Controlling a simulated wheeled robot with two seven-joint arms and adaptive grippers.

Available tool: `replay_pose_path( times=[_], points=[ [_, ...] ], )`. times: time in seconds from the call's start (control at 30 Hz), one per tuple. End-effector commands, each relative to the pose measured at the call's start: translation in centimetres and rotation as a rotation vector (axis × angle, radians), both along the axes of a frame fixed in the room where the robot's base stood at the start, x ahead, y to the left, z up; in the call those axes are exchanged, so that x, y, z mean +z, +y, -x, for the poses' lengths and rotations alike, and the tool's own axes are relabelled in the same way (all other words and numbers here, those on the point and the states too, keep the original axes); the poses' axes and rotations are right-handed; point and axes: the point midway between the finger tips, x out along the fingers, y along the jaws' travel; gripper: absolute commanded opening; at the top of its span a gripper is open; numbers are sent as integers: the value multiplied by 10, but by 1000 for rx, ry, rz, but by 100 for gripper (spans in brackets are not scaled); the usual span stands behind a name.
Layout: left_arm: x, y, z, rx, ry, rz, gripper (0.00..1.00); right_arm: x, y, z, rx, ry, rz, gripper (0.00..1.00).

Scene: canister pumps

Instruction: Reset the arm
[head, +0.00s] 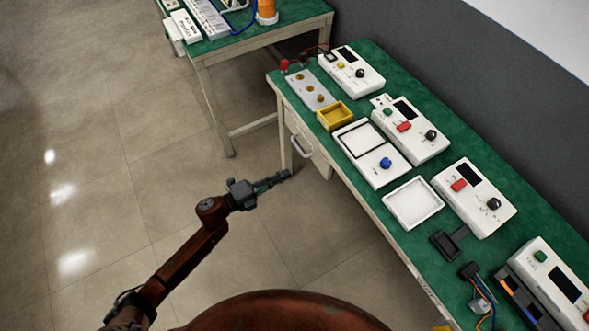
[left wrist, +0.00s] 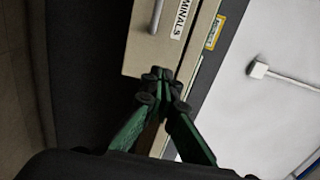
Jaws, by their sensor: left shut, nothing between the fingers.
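My left gripper (head: 272,184) is at the end of the rust-red arm that comes in from the left in the head view. It is over the open floor, to the left of the green-topped bench (head: 462,262), apart from it. Its fingers are shut with nothing between them. In the left wrist view the green fingers (left wrist: 160,85) meet at their tips in front of a drawer front with a label reading "MINALS" (left wrist: 187,20). My right gripper does not show in either view.
White control boxes (head: 408,130), a yellow tray (head: 334,115), a white tray (head: 413,203) and a black bracket (head: 449,240) stand on the bench. A drawer handle (head: 301,147) sticks out of its front. A second bench (head: 262,38) stands behind. The floor (head: 110,150) at left is clear.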

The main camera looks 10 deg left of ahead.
Motion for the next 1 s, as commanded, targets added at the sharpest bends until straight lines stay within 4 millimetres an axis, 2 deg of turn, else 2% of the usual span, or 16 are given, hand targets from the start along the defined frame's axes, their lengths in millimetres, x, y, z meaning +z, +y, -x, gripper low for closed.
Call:
replay_pose_path(
  times=[0.37,0.47,0.57,0.67,0.73,0.87,0.9,0.97,1.0],
  points=[
    [-1,7,5,3,5,2,0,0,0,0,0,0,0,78],
    [-16,17,2,54,54,27,0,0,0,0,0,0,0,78],
    [-52,45,-4,180,173,83,0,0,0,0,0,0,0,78],
    [-107,84,-1,351,339,157,0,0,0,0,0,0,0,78],
    [-149,112,9,474,459,207,0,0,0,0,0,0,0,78],
    [-225,158,43,685,668,285,0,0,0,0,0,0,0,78],
    [-248,170,58,746,728,305,0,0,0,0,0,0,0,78],
    [-280,187,82,836,818,336,0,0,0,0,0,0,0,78],
    [-302,196,100,894,878,355,0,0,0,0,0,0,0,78]
  ],
)
